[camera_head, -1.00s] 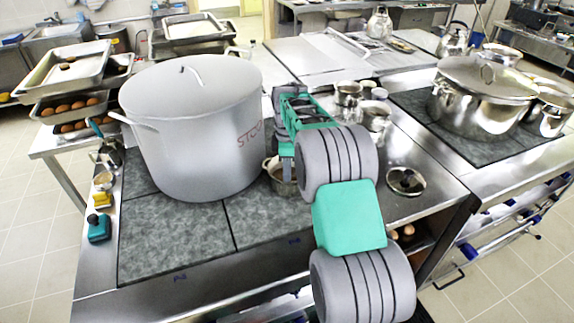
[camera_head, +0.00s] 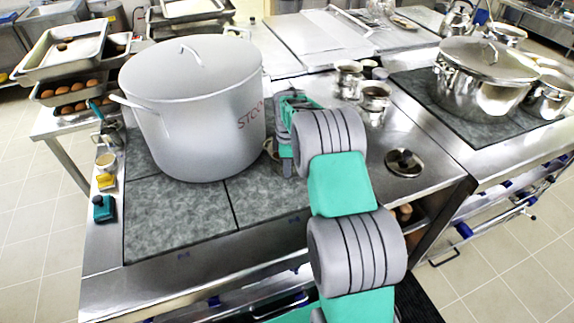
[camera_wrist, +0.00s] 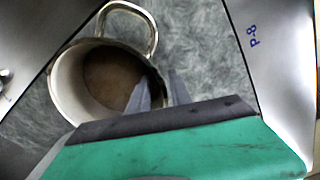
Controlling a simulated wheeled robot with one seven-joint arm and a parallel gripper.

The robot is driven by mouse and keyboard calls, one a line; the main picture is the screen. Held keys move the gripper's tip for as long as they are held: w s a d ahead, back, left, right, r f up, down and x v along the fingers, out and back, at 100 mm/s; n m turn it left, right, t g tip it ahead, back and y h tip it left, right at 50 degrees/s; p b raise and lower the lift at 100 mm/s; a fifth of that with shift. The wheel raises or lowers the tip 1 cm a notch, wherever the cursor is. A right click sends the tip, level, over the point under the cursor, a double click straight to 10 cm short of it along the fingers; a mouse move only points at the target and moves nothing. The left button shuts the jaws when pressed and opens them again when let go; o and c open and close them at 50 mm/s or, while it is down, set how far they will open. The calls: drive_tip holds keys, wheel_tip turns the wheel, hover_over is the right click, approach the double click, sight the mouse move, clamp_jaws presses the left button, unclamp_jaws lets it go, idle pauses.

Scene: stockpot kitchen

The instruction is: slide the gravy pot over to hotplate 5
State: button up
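The gravy pot is a small metal pot (camera_wrist: 66,85) with brown contents and a loop handle, seen from above in the wrist view. In the head view only a sliver of the pot (camera_head: 271,152) shows between the stockpot and my arm. My gripper (camera_wrist: 158,82) is at the pot's right rim in the wrist view. One finger is inside the rim and the other outside, with a visible gap between them. The pot is on a grey mottled hotplate (camera_wrist: 203,45); the steel edge beside it is marked P-8. I cannot read which plate is hotplate 5.
A large lidded stockpot (camera_head: 195,115) stands close left of the gravy pot. The front hotplate (camera_head: 175,222) is bare. Small metal pots (camera_head: 375,97) and a round lid (camera_head: 404,162) are to the right. Another big pot (camera_head: 484,85) is on the right-hand stove.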

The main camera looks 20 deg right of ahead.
clamp_jaws()
idle(1.1)
